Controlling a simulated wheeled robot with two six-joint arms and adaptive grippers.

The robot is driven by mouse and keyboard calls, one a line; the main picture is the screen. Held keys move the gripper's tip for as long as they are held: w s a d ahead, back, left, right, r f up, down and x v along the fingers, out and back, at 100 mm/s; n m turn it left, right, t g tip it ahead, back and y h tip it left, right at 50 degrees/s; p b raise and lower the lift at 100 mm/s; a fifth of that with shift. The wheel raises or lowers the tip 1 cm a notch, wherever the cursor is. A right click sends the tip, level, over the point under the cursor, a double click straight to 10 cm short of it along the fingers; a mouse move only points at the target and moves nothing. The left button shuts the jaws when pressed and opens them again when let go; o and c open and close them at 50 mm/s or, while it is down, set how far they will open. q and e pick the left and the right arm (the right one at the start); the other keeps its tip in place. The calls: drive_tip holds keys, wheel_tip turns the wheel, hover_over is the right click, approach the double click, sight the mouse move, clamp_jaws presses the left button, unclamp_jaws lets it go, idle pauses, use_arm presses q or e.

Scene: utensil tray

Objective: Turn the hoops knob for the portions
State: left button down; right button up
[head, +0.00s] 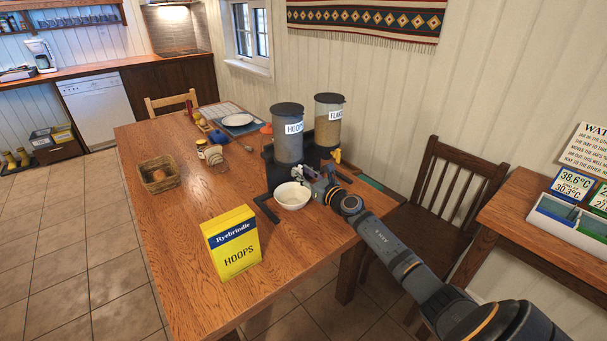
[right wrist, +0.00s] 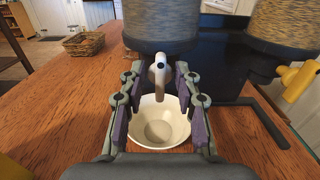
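The hoops dispenser (head: 288,147) is a grey canister with a dark lid and a HOOPS label, on a black stand. A white bowl (head: 292,200) stands below it; in the right wrist view the bowl (right wrist: 147,138) looks empty. The pale grey hoops knob (right wrist: 160,77) sticks out under the canister (right wrist: 160,28). My right gripper (right wrist: 159,80) is open, with its purple-padded fingers on either side of the knob and a visible gap on each side. In the head view the gripper (head: 315,180) hides most of the knob. My left gripper is not in view.
The flakes dispenser (head: 328,128), with a yellow knob (right wrist: 300,80), stands just right of the hoops one. A yellow HOOPS box (head: 232,243) is at the table's front, a basket (head: 147,182) at left. Plate (head: 237,120) and jars are further back.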

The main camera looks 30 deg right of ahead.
clamp_jaws()
drive_tip(key=shift+m, duration=0.3)
drive_tip(key=m+p, duration=0.1)
drive_tip(key=m, duration=0.1)
drive_tip(key=shift+d+m, duration=0.1)
drive_tip(key=shift+m, duration=0.3)
drive_tip(key=shift+d+f+m+p, duration=0.2)
drive_tip(key=shift+m+p, duration=1.25)
drive_tip(key=shift+m, duration=2.1)
drive_tip(key=shift+d+f+m+p, duration=0.15)
drive_tip(key=shift+m+p, duration=1.3)
drive_tip(key=shift+m, duration=2.1)
drive_tip(key=shift+a, duration=0.1)
